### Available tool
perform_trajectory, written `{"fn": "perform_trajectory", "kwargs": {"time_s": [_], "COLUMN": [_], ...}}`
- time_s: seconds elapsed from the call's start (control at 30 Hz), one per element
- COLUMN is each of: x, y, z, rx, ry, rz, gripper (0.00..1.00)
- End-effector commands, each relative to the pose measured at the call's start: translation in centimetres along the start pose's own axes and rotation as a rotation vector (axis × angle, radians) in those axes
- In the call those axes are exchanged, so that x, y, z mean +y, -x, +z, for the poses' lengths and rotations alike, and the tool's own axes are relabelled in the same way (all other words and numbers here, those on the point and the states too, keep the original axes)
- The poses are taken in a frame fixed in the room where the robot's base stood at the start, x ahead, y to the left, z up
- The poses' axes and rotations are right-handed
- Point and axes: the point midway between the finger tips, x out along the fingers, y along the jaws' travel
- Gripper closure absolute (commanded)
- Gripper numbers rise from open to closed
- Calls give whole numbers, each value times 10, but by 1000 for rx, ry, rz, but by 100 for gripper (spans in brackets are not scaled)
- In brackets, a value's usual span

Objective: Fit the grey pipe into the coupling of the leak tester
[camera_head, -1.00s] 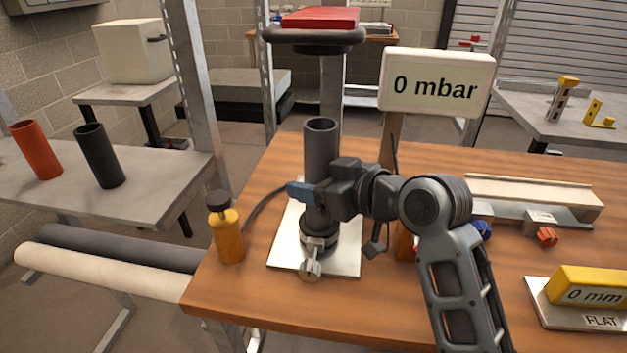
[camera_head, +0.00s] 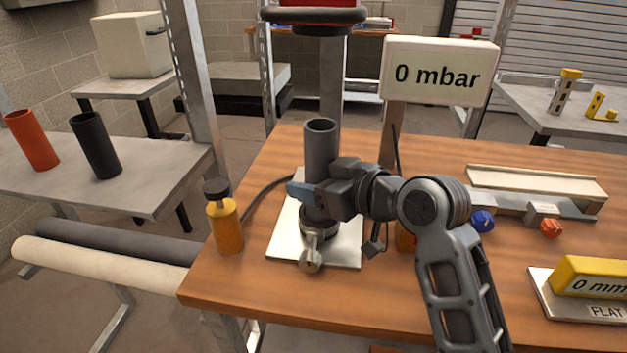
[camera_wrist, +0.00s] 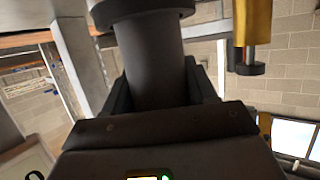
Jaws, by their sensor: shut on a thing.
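The grey pipe (camera_head: 320,149) stands upright at the leak tester, its open top end facing up. Its lower end meets the dark coupling (camera_head: 319,229) on the tester's pale base plate (camera_head: 287,249); I cannot tell how deep it sits. My gripper (camera_head: 308,191) is shut around the pipe's lower part, just above the coupling, coming from the right. In the wrist view the pipe (camera_wrist: 153,62) runs between my fingers, with a wider dark ring at one end. The tester's display (camera_head: 438,72) reads 0 mbar.
A yellow bottle (camera_head: 225,225) with a black cap stands left of the base plate. A metal post with a round dark plate (camera_head: 314,15) rises behind the pipe. A yellow 0 mm gauge (camera_head: 592,277) lies at right. Orange (camera_head: 32,141) and black (camera_head: 96,146) pipes stand on the left table.

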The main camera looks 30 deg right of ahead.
Motion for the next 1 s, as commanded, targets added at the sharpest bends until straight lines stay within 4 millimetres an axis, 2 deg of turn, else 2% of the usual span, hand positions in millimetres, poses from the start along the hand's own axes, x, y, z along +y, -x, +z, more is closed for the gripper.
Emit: {"fn": "perform_trajectory", "kwargs": {"time_s": [0.17, 0.2, 0.5, 0.8, 1.0], "x": [0, 0, 0, 0, 0], "y": [-2, -2, -1, 2, 28], "z": [4, 4, 4, 4, 5], "rx": [1, 1, 0, -1, 0], "ry": [0, 0, 0, 0, -1], "rz": [0, 0, 0, 0, 2], "gripper": [83, 43, 14, 14, 14]}}
